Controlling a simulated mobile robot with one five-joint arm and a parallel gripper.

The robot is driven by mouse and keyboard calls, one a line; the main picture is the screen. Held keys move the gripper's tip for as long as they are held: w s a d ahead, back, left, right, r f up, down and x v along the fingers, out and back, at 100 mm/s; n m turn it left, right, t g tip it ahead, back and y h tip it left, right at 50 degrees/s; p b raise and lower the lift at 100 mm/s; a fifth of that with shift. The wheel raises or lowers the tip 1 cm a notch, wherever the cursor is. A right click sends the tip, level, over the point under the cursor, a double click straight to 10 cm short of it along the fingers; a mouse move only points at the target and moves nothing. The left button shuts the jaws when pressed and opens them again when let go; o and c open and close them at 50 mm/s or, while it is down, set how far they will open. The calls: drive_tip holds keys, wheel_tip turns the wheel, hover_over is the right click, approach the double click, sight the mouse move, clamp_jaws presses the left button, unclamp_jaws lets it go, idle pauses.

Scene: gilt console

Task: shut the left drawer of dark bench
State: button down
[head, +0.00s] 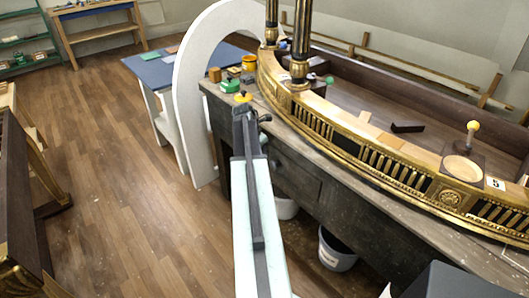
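The dark bench (390,235) runs from the upper middle to the lower right, with the gilt console on its top. A drawer front (300,178) with a small round knob shows in its front, right of my arm; it looks about flush with the bench face. My arm crosses the bench's left front part and hides much of it, so I cannot tell how far any drawer there stands out. My gripper (250,117) is at the arm's far end, close to the bench's left end. Its fingers are too small and overlapped to tell whether they are open or shut.
A white arched panel (190,100) stands just left of the bench, before a blue-topped table (155,69). Buckets (337,249) stand under the bench. Small pots and a green item (230,86) sit on the bench's left end. The wooden floor (120,190) at left is clear.

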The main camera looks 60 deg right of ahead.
drive_tip(key=w+a+r+p, duration=0.2)
drive_tip(key=a+r+p, duration=0.5)
drive_tip(key=r+p, duration=0.2)
drive_tip(key=shift+r, duration=0.2)
